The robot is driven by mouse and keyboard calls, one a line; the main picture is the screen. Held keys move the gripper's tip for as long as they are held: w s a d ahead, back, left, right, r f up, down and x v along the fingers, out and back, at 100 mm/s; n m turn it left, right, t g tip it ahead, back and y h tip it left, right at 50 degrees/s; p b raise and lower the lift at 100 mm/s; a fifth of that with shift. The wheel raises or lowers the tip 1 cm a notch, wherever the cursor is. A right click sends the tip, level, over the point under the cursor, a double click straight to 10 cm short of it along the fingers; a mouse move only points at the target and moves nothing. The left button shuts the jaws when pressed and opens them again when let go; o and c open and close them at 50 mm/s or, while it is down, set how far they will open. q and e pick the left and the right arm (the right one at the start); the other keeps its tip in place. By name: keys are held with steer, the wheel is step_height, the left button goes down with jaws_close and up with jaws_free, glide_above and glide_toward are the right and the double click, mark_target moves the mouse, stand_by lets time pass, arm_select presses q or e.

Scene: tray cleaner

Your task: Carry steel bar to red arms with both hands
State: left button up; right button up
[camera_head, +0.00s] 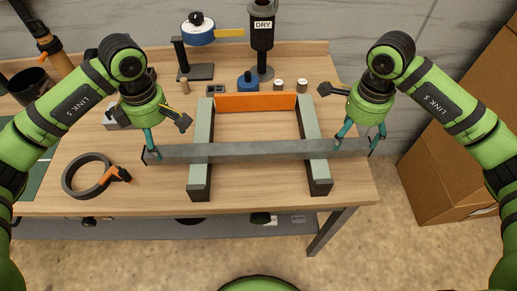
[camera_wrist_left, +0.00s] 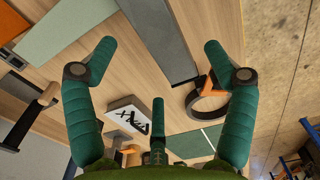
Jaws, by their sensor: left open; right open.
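The steel bar (camera_head: 250,150) is long, grey and flat. It lies level across two pale green-grey arms (camera_head: 201,140) (camera_head: 312,130), with both ends sticking out past them. An orange strip (camera_head: 255,102) joins these arms at the back; I see no clearly red arms. My left gripper (camera_head: 151,153) is open at the bar's left end. In the left wrist view the bar (camera_wrist_left: 160,30) shows between the two open teal fingers (camera_wrist_left: 160,50), and I cannot tell whether they touch it. My right gripper (camera_head: 358,143) is open at the bar's right end.
A dark ring with an orange clamp (camera_head: 88,178) lies left of the bar on the wooden table (camera_head: 255,190). A black dryer stand (camera_head: 262,40), a blue pot (camera_head: 248,82) and small cylinders (camera_head: 278,85) stand behind. Cardboard boxes (camera_head: 455,150) stand at the right.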

mark_target(167, 147)
arm_select(q)
steer(key=shift+f, duration=2.6)
arm_select(e)
steer(key=shift+f, duration=2.65)
arm_select(q)
jaws_close()
arm_select(e)
jaws_close()
arm_select(q)
steer(key=shift+w+r, duration=0.1)
arm_select(e)
steer(key=shift+w+r, duration=0.1)
steer(key=shift+r, duration=0.05)
